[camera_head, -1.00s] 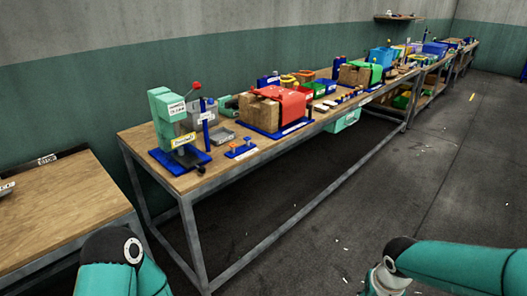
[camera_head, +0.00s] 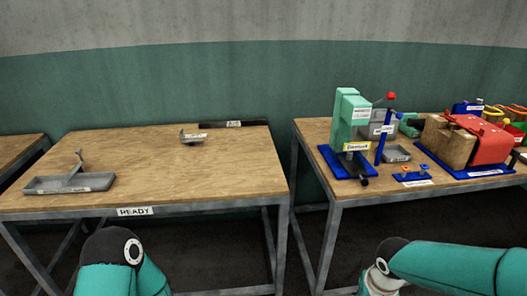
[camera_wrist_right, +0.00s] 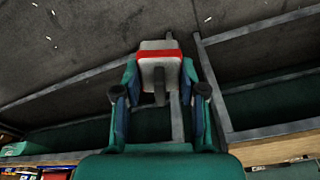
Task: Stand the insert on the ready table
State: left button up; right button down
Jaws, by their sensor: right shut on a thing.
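The ready table (camera_head: 230,170) has a wooden top, grey metal legs and a READY label on its front edge; it fills the left half of the head view. My right gripper (camera_wrist_right: 160,82) is shut on the insert (camera_wrist_right: 160,57), a pale grey block with a red band and a dark stem. The insert is clear of any surface, over the floor. In the head view my right arm reaches in at the lower right, and its gripper is largely out of the picture. My left arm shows at the lower left; its gripper is out of view.
The middle is bare. A press (camera_head: 352,120) stands on the bench to the right, beyond a narrow gap.

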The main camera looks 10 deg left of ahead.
aim_at(150, 161)
jog(key=z, duration=0.65)
jog(key=i, duration=0.15)
jog(key=u, duration=1.9)
